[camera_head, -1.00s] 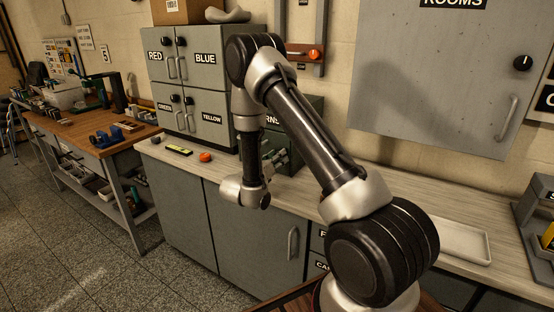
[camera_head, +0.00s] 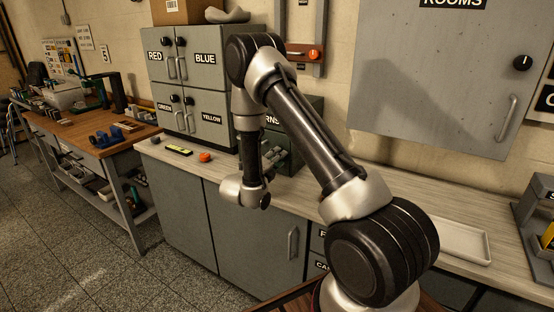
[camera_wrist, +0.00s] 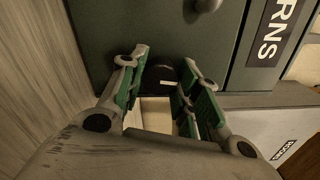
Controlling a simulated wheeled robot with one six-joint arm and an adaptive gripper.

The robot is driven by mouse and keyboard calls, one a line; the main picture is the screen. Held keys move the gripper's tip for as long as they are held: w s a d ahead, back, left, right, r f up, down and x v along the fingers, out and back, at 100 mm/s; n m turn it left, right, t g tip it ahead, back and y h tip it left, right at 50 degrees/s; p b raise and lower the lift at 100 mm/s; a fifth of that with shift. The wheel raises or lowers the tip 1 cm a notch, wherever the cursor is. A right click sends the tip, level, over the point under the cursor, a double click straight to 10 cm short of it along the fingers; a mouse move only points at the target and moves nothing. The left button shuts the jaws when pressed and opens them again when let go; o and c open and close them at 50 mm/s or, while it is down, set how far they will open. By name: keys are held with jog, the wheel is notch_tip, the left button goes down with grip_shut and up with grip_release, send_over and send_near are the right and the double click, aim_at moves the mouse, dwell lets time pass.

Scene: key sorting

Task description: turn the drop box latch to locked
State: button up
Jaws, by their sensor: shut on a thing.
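The drop box (camera_head: 311,112) is a dark green box on the counter, mostly behind my arm. Its label ends in "RNS" in the wrist view. The latch (camera_wrist: 160,77) is a round black knob with a white mark on the box's face. The mark lies roughly crosswise in the wrist view. My gripper (camera_wrist: 163,64) has its green-padded fingers on either side of the knob and is shut on it. In the head view my gripper (camera_head: 276,156) is at the box's front, partly hidden by my wrist. The latch is hidden there.
Grey lockers (camera_head: 208,95) with colour labels stand left of the box. A red-orange round thing (camera_head: 204,157) and a dark tag with a yellow-green strip (camera_head: 179,150) lie on the counter (camera_head: 225,178). A white tray (camera_head: 462,240) lies to the right.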

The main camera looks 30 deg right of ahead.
jog(key=shift+n, duration=0.8)
jog(key=o, duration=1)
jog(key=shift+o, duration=0.2)
jog(key=v, duration=1.2)
jog(key=shift+f, duration=0.1)
